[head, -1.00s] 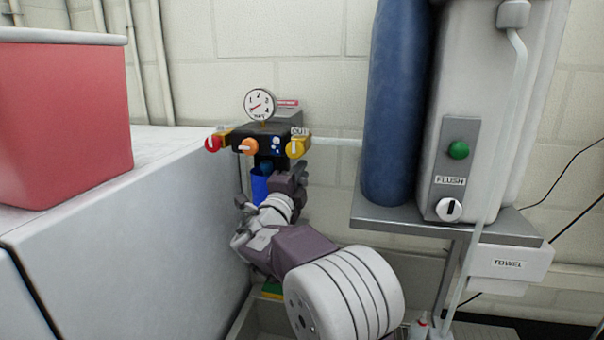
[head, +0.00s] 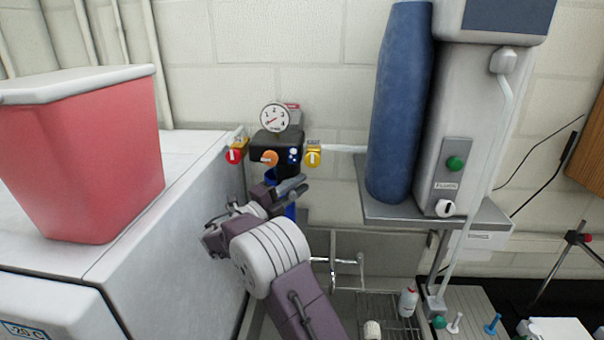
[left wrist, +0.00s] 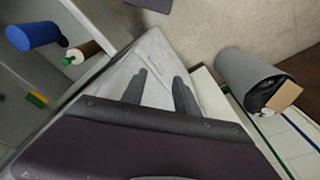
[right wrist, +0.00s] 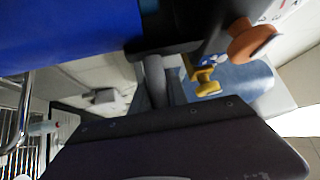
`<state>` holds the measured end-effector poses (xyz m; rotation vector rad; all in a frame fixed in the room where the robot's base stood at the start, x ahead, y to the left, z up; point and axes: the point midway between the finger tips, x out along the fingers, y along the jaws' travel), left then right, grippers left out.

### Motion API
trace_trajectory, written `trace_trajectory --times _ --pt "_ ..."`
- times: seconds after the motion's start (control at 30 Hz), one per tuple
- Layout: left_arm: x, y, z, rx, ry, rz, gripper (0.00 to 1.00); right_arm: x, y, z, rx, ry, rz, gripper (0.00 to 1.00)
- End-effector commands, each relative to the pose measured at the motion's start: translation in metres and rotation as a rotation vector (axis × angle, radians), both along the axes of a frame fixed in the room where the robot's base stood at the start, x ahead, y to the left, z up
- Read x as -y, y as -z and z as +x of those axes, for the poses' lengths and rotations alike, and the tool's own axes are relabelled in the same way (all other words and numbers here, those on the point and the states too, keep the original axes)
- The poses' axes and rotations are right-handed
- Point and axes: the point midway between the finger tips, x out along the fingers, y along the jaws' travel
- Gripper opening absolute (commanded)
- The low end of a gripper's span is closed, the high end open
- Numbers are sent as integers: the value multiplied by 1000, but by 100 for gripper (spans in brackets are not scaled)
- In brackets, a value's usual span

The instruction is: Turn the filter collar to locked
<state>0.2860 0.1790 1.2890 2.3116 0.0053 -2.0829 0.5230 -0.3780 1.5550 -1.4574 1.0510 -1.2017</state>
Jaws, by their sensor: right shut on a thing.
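The filter unit is a black head (head: 264,146) on the wall with a blue bowl (head: 270,177) under it. The bowl fills the upper left of the right wrist view (right wrist: 60,32). The dark collar (right wrist: 165,20) sits at the bowl's upper end, and its lock marks are not readable. My right gripper (head: 294,185) is at the bowl just below the head. Its fingers are close together (right wrist: 160,64), shut on a dark part at the collar; the contact is partly hidden. My left gripper (left wrist: 158,78) is open and empty, away from the filter and outside the head view.
A gauge (head: 274,117), red knob (head: 234,156), orange knob (head: 268,158) and yellow knob (head: 313,158) crowd the filter head. A red bin (head: 90,160) stands on the white cabinet at left. A blue cylinder (head: 398,110) stands on a shelf at right. A sink lies below.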

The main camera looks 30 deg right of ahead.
Motion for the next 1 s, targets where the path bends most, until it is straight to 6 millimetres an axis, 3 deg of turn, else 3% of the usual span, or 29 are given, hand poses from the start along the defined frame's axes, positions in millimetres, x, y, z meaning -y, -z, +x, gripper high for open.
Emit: trace_trajectory --times 0.13,0.6,0.63,0.7,1.0 --pt "0 -10 0 0 0 0 36 -2 -3 0 3 33 -2 0" --pt "0 -11 0 0 0 0 36 -3 -1 -1 4 47 -2 0" --pt "0 -11 0 0 0 0 36 -3 -1 -1 4 47 -2 22" --pt "0 -11 0 0 0 0 36 -3 -1 -1 4 47 -2 41" --pt "0 -11 0 0 0 0 36 -3 -1 -1 3 46 -1 41"
